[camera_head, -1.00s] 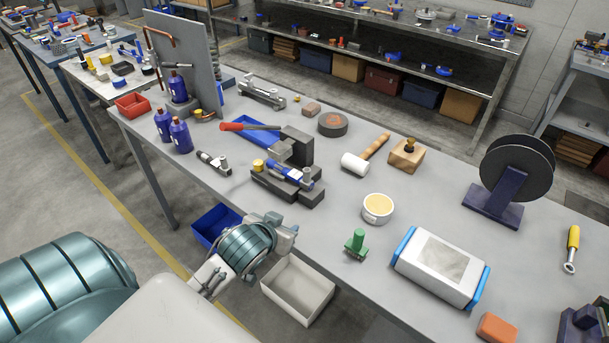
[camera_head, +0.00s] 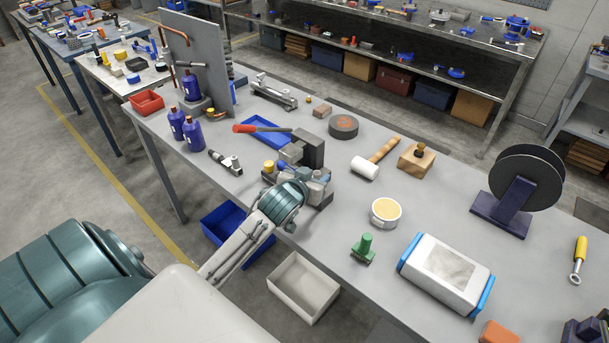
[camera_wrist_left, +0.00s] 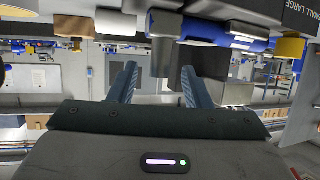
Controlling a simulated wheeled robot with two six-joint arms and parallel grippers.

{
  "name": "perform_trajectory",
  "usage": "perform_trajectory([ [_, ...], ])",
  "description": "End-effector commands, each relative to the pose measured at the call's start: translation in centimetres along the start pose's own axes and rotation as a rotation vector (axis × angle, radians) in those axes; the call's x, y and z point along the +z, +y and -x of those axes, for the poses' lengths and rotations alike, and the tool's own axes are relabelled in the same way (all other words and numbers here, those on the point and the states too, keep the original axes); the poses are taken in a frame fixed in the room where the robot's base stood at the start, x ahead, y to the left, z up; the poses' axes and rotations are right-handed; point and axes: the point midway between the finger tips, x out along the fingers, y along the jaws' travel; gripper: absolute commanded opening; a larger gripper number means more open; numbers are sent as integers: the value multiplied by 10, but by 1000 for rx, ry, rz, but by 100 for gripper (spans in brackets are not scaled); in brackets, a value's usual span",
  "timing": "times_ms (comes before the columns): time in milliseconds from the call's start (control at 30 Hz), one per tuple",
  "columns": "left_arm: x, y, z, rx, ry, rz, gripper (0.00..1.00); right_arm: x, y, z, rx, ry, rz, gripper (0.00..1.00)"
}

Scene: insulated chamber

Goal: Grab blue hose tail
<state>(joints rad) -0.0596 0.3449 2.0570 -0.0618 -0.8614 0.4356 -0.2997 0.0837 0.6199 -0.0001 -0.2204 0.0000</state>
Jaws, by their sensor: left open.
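The blue hose tail (camera_wrist_left: 218,32) with a white label lies in the dark fixture in the left wrist view. A grey fitting (camera_wrist_left: 162,42) is at its left end. In the head view my left arm largely hides the hose and part of the fixture (camera_head: 327,196). My left gripper (camera_head: 316,182) is at the near side of that fixture. In the left wrist view the gripper's two fingers (camera_wrist_left: 158,82) are apart with nothing held between them. The hose lies beyond the fingertips, and I cannot tell how near. My right gripper does not show.
A mallet (camera_head: 367,168), a cup (camera_head: 386,212) and a green stamp-like piece (camera_head: 364,248) are to the right. Purple bottles (camera_head: 192,133) stand at left. A white bin (camera_head: 303,286) is below the bench edge.

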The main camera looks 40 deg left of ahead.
Motion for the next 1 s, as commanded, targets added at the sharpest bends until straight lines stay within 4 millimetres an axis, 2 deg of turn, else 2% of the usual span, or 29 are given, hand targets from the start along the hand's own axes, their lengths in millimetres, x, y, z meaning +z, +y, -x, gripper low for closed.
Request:
perform_trajectory([
  [100, -2, 0, -15, 0, 0, 2, 44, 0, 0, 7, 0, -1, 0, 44],
  [200, -1, 0, -22, 0, 0, 1, 44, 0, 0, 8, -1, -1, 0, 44],
  [433, 0, 0, -24, 0, 0, 0, 44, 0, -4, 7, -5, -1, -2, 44],
  [467, 0, 0, -24, 0, 0, 0, 40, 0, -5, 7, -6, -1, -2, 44],
  [667, 0, 0, -23, 0, 0, 0, 1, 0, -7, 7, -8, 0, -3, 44],
  [1000, -1, 0, -23, 0, 0, 0, 0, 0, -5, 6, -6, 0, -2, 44],
])
